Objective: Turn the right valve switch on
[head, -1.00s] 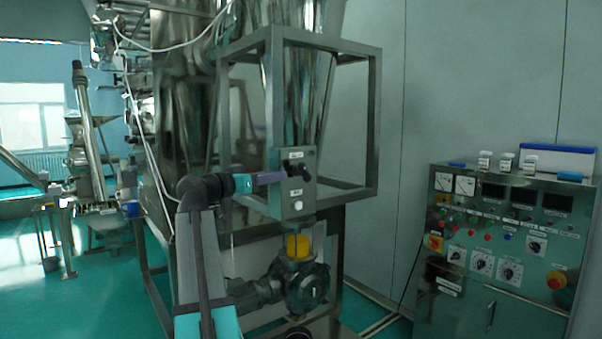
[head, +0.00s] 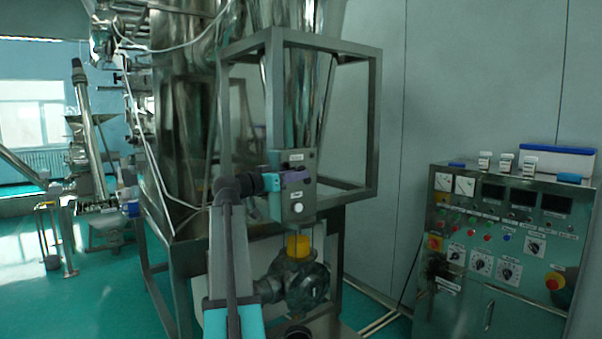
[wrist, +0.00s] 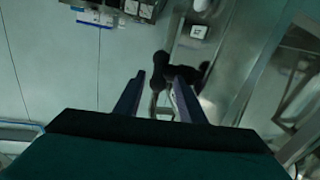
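A grey metal switch box (head: 303,210) is fixed to the steel frame below the hopper. A black knob (wrist: 160,66) on it shows in the wrist view between and just beyond my fingertips. A second dark shape (wrist: 196,84) lies to its right, partly behind the right finger; I cannot tell whether it is another knob. My gripper (wrist: 153,84) is open, with a finger on each side of the near knob. In the head view my gripper (head: 290,181) is at the box face and covers part of it. Contact with the knob cannot be made out.
A control cabinet (head: 485,300) with dials and buttons stands at the right. Green floor (head: 105,300) is open at the left.

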